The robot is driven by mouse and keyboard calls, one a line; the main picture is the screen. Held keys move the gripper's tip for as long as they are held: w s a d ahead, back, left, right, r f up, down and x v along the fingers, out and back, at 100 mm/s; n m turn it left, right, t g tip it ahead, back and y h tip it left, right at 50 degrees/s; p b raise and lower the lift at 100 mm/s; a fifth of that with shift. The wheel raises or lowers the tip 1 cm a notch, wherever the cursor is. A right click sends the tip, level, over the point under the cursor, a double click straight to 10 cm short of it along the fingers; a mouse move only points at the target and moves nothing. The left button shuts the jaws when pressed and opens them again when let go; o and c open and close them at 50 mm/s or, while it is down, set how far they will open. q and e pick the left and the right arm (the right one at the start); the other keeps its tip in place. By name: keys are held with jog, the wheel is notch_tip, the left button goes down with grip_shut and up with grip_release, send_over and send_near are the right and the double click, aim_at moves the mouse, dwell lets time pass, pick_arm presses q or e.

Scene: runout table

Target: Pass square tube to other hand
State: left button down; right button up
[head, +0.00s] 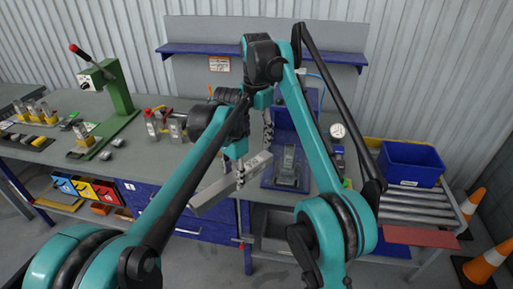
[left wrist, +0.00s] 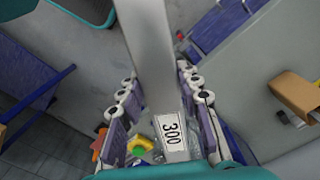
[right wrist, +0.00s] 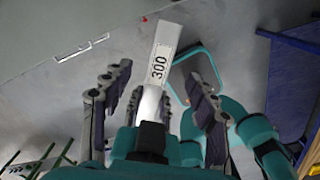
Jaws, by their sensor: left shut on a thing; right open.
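The square tube (head: 215,190) is a long, pale grey bar, held tilted in front of the bench in the head view. My left gripper (head: 240,177) is shut on it. In the left wrist view the tube (left wrist: 150,60) runs between the fingers, with a white "300" label near them. My right gripper (head: 268,130) is open above the tube's right end.
The bench (head: 170,160) carries a green press (head: 118,100) at left and a blue fixture (head: 283,130) behind the tube. A blue bin (head: 410,165) stands at right by rollers (head: 405,205). Orange cones (head: 485,262) stand on the floor at far right. Coloured bins (head: 80,187) sit lower left.

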aim_at(256, 159)
notch_tip(256, 159, down, 11)
jog(key=shift+f, duration=0.2)
dwell(0.4)
grip_shut()
pick_arm(q)
jog(key=c, duration=1)
grip_release()
